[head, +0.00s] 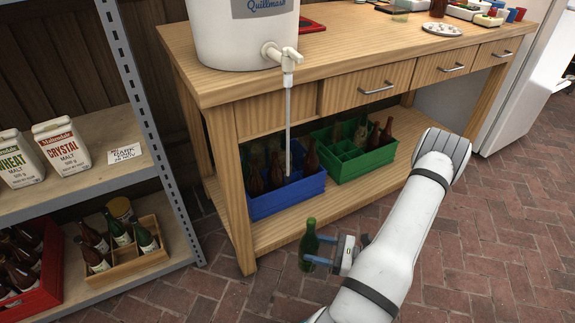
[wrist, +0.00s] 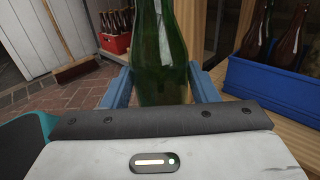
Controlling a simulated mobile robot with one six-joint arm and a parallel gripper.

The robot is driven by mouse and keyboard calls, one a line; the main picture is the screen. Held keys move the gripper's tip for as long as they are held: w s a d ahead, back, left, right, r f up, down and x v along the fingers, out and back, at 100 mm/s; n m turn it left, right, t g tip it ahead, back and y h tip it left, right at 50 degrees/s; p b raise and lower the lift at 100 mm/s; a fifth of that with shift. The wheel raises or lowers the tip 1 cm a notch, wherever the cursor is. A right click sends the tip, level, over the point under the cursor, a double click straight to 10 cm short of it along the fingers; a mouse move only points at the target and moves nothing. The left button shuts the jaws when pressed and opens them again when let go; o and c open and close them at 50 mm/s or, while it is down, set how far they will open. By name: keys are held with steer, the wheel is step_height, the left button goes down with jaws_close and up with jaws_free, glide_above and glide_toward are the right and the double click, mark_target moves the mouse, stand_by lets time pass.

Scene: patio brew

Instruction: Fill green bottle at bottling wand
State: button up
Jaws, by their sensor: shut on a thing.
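My gripper (head: 328,254) is shut on the green bottle (head: 309,243) and holds it upright in front of the bench. In the wrist view the green bottle (wrist: 162,50) stands between the two blue fingers of my gripper (wrist: 162,92); its top is cut off. The bottling wand (head: 288,118) hangs straight down from the tap (head: 285,57) of the white bucket (head: 243,30) on the bench. The bottle is lower than the wand and a little right of it in the head view, apart from it. The wand's lower end is near the blue crate and hard to make out.
A blue crate (head: 290,199) and a green crate (head: 365,166) with brown bottles stand on the bench's lower shelf. The wooden bench (head: 340,72) has a front leg (head: 232,200) left of the bottle. A metal shelf (head: 140,85) stands at left. The brick floor at right is clear.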

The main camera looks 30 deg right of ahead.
steer(key=shift+s, duration=1.75)
steer(key=shift+s, duration=0.1)
